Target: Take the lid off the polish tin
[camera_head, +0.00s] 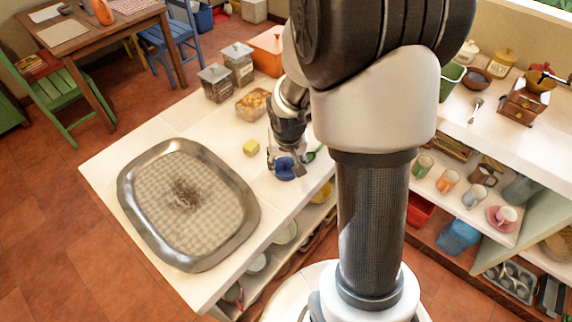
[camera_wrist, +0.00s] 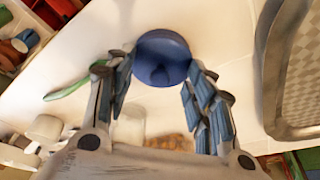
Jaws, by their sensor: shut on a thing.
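The polish tin shows as a round, dark blue shape (camera_head: 285,172) at my gripper (camera_head: 285,163) on the white counter in the head view. The tin's body below the blue top is hidden.
A large metal tray (camera_head: 235,245) lies left of my gripper. A yellow block (camera_head: 251,147) is close by on the left, and a green utensil (camera_head: 314,153) on the right. The counter edge is near in front.

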